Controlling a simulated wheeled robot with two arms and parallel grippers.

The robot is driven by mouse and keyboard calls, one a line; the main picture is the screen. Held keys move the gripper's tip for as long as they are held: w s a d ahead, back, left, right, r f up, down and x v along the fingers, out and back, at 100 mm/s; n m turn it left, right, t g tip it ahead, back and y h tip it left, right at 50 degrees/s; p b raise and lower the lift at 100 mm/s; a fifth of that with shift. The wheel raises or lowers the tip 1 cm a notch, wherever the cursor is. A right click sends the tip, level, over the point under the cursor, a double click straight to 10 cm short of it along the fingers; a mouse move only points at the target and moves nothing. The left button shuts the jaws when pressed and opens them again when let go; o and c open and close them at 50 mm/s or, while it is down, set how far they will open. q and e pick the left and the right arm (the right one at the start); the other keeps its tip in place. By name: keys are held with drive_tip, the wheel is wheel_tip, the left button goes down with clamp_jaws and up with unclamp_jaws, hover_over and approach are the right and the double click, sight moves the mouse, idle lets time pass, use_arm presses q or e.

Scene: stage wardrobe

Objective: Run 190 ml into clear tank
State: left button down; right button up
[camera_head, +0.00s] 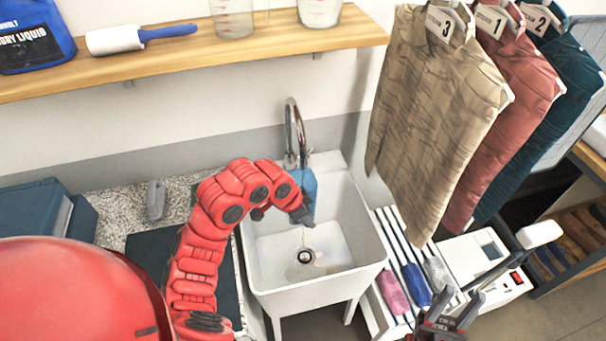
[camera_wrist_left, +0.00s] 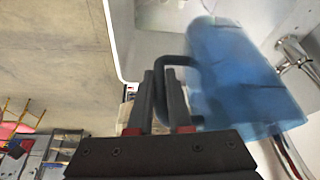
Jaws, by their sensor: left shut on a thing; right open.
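The tank (camera_head: 308,184) is a blue, see-through container under the tap, above the white sink (camera_head: 262,268). In the left wrist view the tank (camera_wrist_left: 240,80) is large and tilted, with a dark handle (camera_wrist_left: 190,66). My left gripper (camera_head: 303,213) is shut on this handle; its fingers also show in the left wrist view (camera_wrist_left: 165,85). The chrome tap (camera_head: 292,130) stands at the sink's back; it also shows in the left wrist view (camera_wrist_left: 296,56). I cannot read a water level in the tank. My right gripper (camera_head: 457,302) is open and empty at the lower right.
A wooden shelf (camera_head: 190,62) above holds a blue detergent jug (camera_head: 35,38), a lint roller (camera_head: 140,37) and measuring jugs (camera_head: 232,18). Hanging shirts (camera_head: 440,100) are right of the sink. A rack with rolled cloths (camera_head: 392,292) stands beside the sink.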

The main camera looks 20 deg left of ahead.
use_arm(q)
wheel_tip(320, 180, down, 5)
drive_tip(key=b, duration=0.3)
drive_tip(key=shift+r, duration=0.2)
drive_tip(key=w+b, duration=0.2)
drive_tip(key=w+a+f+b, duration=0.1)
drive_tip(key=w+b, duration=0.1)
drive_tip(key=b, duration=0.1)
drive_tip(key=w+b, duration=0.2)
drive_tip(key=shift+w+a+f+b, duration=0.2)
drive_tip(key=shift+w+f+b, duration=0.15)
drive_tip(key=shift+f+b, duration=0.05)
drive_tip(key=shift+w+a+b, duration=0.15)
drive_tip(key=shift+w+b, duration=0.2)
drive_tip(key=shift+w, duration=0.2)
drive_tip(key=shift+w+r, duration=0.1)
drive_tip(key=shift+r, duration=0.1)
idle(1.5)
